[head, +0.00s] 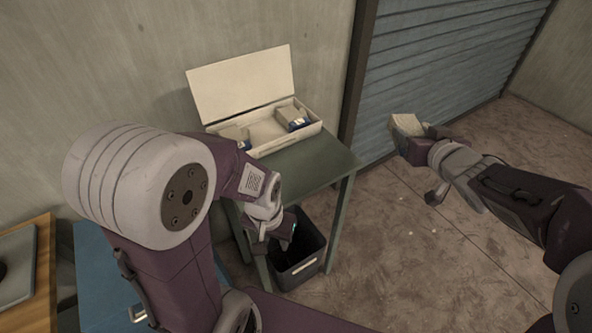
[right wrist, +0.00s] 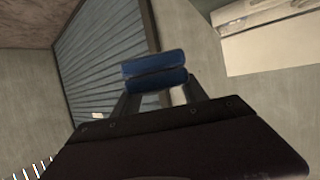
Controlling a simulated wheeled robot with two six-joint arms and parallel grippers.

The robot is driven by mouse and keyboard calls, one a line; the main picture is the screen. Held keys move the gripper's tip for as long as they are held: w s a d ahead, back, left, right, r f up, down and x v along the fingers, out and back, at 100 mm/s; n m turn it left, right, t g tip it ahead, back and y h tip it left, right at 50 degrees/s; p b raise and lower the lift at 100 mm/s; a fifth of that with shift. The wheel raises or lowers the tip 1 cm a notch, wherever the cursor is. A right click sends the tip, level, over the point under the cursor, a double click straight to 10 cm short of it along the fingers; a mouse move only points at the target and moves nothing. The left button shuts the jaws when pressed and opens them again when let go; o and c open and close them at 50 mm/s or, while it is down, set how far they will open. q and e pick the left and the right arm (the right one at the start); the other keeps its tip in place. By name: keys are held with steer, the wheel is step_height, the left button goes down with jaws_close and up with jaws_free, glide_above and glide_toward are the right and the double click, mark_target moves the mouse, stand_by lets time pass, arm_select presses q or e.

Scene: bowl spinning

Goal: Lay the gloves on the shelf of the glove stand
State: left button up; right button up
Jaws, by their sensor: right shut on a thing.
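My right gripper (head: 412,137) is shut on a folded bundle of gloves (head: 406,124), beige in the head view. Two similar beige-and-blue bundles, one at the left (head: 234,133) and one at the right (head: 292,116), lie in an open white box (head: 262,150) on that table. My left gripper (head: 284,234) hangs in front of the table; its jaws are too unclear to read. I cannot clearly identify a glove stand.
The box's raised lid (head: 240,85) stands at its back. A dark bin (head: 300,262) sits under the green table. A wooden desk (head: 38,270) and a blue surface (head: 100,275) are at lower left. A slatted shutter (head: 430,70) is behind. The floor at right is mostly open.

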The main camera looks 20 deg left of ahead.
mark_target(316, 166)
steer(key=s+a+f+n+g+y+p, duration=0.1)
steer(key=a+n+g+y+p, duration=0.1)
steer(key=a, duration=0.3)
steer(key=s+a+f+n+g+y+p, duration=0.1)
steer(key=a+n+g+y+p, duration=0.1)
steer(key=a+n+y+p, duration=0.1)
steer(key=a+n, duration=0.1)
steer(key=a, duration=0.1)
steer(key=shift+s+a+f+y+p, duration=0.2)
steer(key=shift+a+f+y+p, duration=0.1)
steer(key=shift+f+y, duration=0.1)
steer(key=a+f+b, duration=0.1)
steer(key=a+f, duration=0.1)
steer(key=a, duration=0.1)
steer(key=w+a+f+b, duration=0.1)
steer(key=a+f, duration=0.1)
steer(key=a, duration=0.2)
steer(key=a+f, duration=0.2)
steer(key=a, duration=0.1)
steer(key=shift+w+a+f+b, duration=0.3)
steer(key=shift+a+f+b, duration=0.05)
steer(key=shift+a+b, duration=0.05)
steer(key=shift+a+f, duration=0.15)
steer(key=shift+a, duration=0.25)
step_height(316, 166, down, 4)
steer(key=shift+b, duration=0.4)
steer(key=shift+w, duration=0.1)
